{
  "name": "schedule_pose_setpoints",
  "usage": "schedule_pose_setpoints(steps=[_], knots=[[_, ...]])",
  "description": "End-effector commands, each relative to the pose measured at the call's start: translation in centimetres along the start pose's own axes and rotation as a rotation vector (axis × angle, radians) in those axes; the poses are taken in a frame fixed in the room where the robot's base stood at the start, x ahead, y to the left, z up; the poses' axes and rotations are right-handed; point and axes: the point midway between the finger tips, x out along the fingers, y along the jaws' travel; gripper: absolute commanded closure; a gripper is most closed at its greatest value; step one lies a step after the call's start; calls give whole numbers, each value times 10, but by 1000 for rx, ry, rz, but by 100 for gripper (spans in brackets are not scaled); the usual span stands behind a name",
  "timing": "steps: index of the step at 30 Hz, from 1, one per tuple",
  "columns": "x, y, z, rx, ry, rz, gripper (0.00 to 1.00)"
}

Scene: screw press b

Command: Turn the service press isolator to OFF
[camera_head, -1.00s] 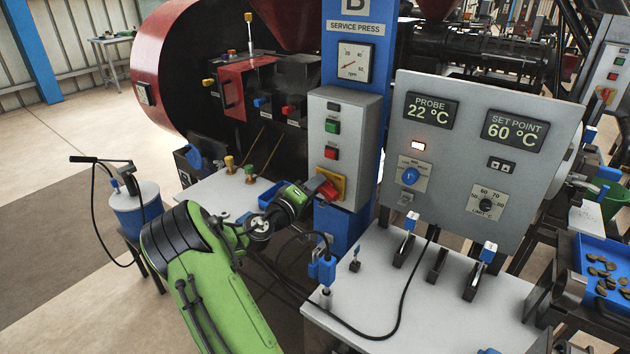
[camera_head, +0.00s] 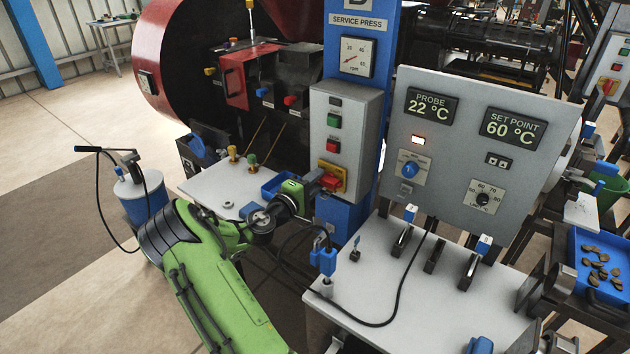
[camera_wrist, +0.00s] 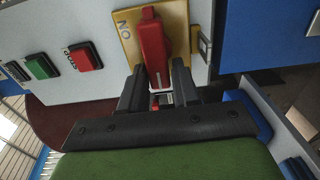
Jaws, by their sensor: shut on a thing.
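The service press isolator is a red handle (camera_head: 331,182) on a yellow plate (camera_head: 342,173), low on the grey control box. My gripper (camera_head: 316,181) reaches it from the left. In the wrist view my gripper (camera_wrist: 157,78) is shut on the near end of the red handle (camera_wrist: 152,38), one dark finger on each side. The handle stands nearly upright in that picture, with a white mark at its near end. On the yellow plate (camera_wrist: 179,18) the word ON shows at the left, beside the handle, away from the white mark. No OFF label is readable.
The grey control box (camera_head: 346,113) carries a green button (camera_head: 334,121) and a red button (camera_head: 333,146) above the isolator. A grey display panel (camera_head: 460,150) stands at the right.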

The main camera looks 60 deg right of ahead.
Motion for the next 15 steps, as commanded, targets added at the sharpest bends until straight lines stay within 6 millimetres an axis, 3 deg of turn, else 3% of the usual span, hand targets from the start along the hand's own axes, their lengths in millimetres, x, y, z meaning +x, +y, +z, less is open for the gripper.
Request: schedule_pose_setpoints(steps=[7,8,9,11,15], knots=[[0,-4,2,-2,-5,-9,99],[0,-4,2,-2,-5,-9,66],[0,-4,2,-2,-6,-9,60],[0,-3,2,-2,-5,-7,51],[0,-2,1,0,-3,-5,51]])
